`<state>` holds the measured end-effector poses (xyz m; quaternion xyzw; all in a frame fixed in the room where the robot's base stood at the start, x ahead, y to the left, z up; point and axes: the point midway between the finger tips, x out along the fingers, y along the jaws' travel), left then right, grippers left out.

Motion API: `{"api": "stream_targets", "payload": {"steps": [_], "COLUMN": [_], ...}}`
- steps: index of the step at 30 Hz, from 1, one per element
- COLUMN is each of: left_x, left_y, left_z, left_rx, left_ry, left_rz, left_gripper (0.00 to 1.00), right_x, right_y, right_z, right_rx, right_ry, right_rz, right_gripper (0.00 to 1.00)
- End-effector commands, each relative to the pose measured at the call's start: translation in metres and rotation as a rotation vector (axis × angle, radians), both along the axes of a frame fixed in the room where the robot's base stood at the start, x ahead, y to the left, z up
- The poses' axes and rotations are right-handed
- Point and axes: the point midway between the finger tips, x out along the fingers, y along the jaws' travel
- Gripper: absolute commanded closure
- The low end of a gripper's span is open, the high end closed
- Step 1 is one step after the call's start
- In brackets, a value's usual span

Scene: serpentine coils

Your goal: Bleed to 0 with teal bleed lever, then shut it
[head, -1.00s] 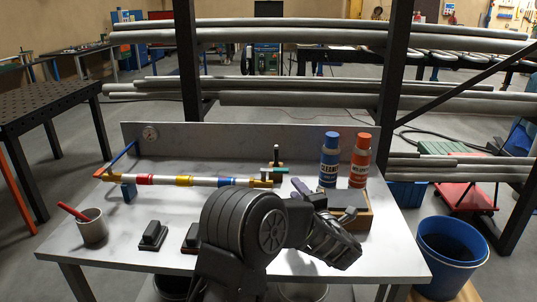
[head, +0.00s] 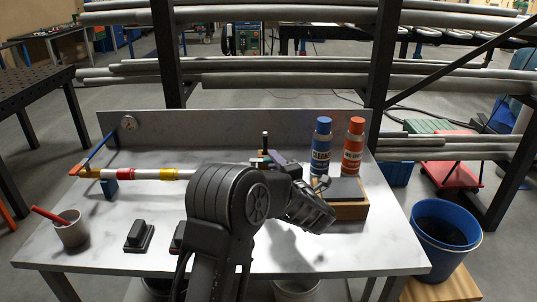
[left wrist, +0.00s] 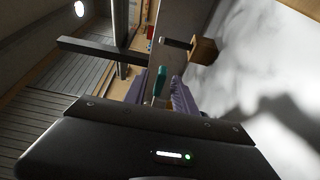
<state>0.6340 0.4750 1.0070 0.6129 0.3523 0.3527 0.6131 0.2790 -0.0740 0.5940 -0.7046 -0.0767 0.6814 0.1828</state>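A small upright post (head: 265,141) with a pale tip stands behind the right end of the banded pipe (head: 150,173). The teal lever (left wrist: 159,82) shows in the left wrist view, lined up with the gap between my purple fingers. My left gripper (head: 276,160) is at the post, its fingers apart in the left wrist view (left wrist: 163,92). I cannot tell whether they touch the lever. In the head view my arm and fingers hide the pipe's right end and most of the lever. My right gripper is out of view.
A blue bottle (head: 321,147) and an orange-red bottle (head: 353,148) stand right of the gripper, behind a wooden box (head: 350,211). A cup (head: 72,232) with a red stick and a black block (head: 138,237) sit front left.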

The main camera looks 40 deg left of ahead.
Motion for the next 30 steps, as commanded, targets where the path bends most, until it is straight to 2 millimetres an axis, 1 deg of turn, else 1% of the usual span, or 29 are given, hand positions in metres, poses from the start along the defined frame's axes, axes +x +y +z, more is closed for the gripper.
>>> {"api": "stream_targets", "payload": {"steps": [1,3,9,19,30], "left_x": [0.004,0.010,0.021,0.024,0.023], "left_y": [0.007,0.018,0.037,0.040,0.040], "left_z": [0.002,0.002,0.001,0.000,0.000], "left_rx": [0.001,0.001,0.001,0.001,0.001], "left_ry": [0.001,0.001,0.001,0.001,0.001], "left_rz": [0.001,0.002,0.000,-0.001,-0.001], "left_gripper": [0.67,0.67,0.67,0.67,0.98], "right_x": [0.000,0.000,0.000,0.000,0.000], "right_y": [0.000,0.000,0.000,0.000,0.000], "right_z": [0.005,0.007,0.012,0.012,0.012], "right_rx": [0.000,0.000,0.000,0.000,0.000], "right_ry": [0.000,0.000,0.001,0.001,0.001], "right_rz": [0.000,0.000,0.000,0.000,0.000], "right_gripper": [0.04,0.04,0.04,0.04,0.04]}}
